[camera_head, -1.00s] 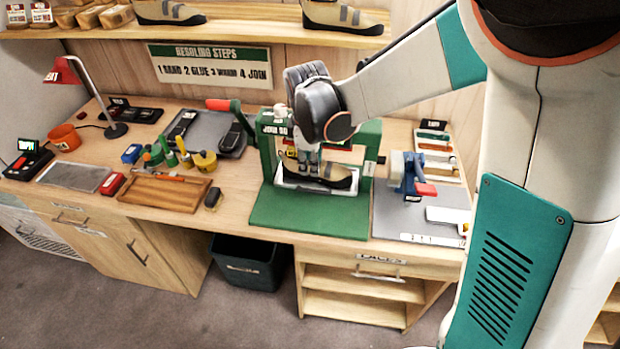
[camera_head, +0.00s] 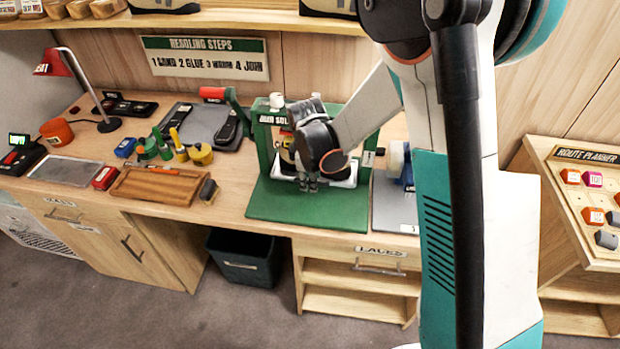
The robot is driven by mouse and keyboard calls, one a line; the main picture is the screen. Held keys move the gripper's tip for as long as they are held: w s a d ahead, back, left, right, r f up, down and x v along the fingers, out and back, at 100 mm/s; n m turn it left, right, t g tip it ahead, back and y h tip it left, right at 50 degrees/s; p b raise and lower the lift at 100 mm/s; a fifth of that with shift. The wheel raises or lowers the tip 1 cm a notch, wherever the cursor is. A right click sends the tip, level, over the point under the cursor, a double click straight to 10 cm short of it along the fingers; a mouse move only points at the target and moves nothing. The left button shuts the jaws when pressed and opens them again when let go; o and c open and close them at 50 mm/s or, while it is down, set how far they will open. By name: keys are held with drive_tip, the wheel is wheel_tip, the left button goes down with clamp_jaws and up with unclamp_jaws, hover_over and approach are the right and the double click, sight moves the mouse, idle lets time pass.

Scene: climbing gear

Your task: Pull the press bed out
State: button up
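The green press (camera_head: 259,140) stands on the bench, its red-ended lever (camera_head: 213,93) at the upper left. Its white press bed (camera_head: 346,182) sits inside the frame, above the green base plate (camera_head: 280,205). A climbing shoe seems to lie on the bed, mostly hidden behind my gripper. My gripper (camera_head: 308,186) points down at the bed's front edge, fingertips low over the base plate. The fingertips look close together. I cannot tell whether they touch or hold the bed.
A grey mat (camera_head: 393,205) with a blue clamp lies right of the press, partly behind my arm. A wooden tray (camera_head: 157,186), a brush (camera_head: 208,190) and glue pots are on the left. The base plate's front is clear. A dark bin (camera_head: 243,257) stands under the bench.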

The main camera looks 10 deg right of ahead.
drive_tip(key=shift+c, duration=0.6)
clamp_jaws()
drive_tip(key=s+a, duration=0.1)
drive_tip(key=s, duration=0.2)
drive_tip(key=s+a+b, duration=0.1)
drive_tip(key=s, duration=0.3)
drive_tip(key=s+a, duration=0.2)
drive_tip(key=s, duration=0.2)
drive_tip(key=shift+s+a+b, duration=0.1)
drive_tip(key=shift+s+b, duration=0.05)
drive_tip(key=shift+b, duration=0.25)
drive_tip(key=shift+o, duration=0.6)
unclamp_jaws()
wheel_tip(320, 180, up, 8)
drive_tip(key=s, duration=0.1)
drive_tip(key=shift+s+a, duration=0.25)
drive_tip(key=shift+f, duration=0.2)
